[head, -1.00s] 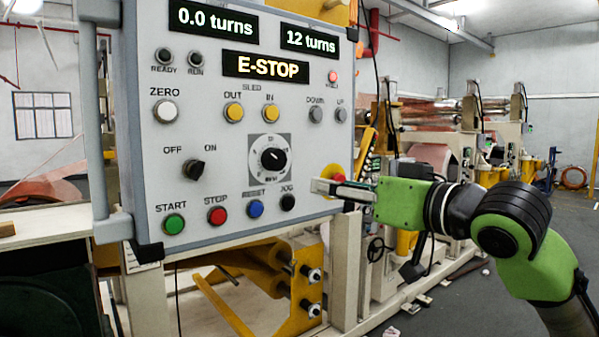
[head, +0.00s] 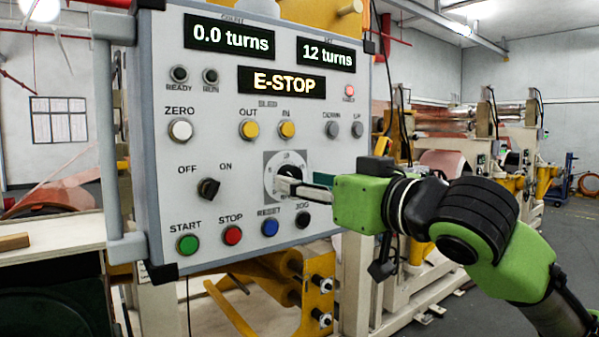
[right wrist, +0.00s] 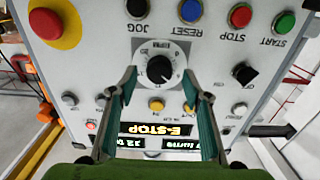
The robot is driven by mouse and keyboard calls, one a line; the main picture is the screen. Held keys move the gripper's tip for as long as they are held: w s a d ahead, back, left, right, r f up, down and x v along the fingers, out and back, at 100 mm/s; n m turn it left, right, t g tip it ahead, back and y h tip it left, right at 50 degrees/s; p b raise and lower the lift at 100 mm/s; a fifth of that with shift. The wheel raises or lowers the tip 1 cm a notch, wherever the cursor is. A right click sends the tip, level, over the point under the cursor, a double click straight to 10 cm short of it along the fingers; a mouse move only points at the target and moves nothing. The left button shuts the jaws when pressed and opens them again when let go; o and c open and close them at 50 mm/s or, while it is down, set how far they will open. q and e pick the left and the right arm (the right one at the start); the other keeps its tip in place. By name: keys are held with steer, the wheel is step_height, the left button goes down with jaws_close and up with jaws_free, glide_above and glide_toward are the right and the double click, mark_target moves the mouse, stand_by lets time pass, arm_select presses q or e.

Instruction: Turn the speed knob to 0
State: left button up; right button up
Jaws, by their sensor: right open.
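The speed knob is a black knob on a white numbered dial (right wrist: 159,68), seen upside down in the right wrist view. In the right wrist view my right gripper (right wrist: 163,80) is open, with one finger on each side of the dial. I cannot tell whether the fingers touch the panel. My left gripper is not in view.
Blue reset button (head: 270,227) and black jog button (head: 303,219) sit just below the dial. A red emergency button on yellow (right wrist: 52,22) is close by in the wrist view. The off/on switch (head: 208,188) is to the left. The display reads E-STOP.

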steer(key=shift+x, duration=1.15)
steer(key=c, duration=1.1)
steer(key=shift+r+n+p, duration=0.1)
steer(key=shift+n+p, duration=0.2)
steer(key=shift+p, duration=0.15)
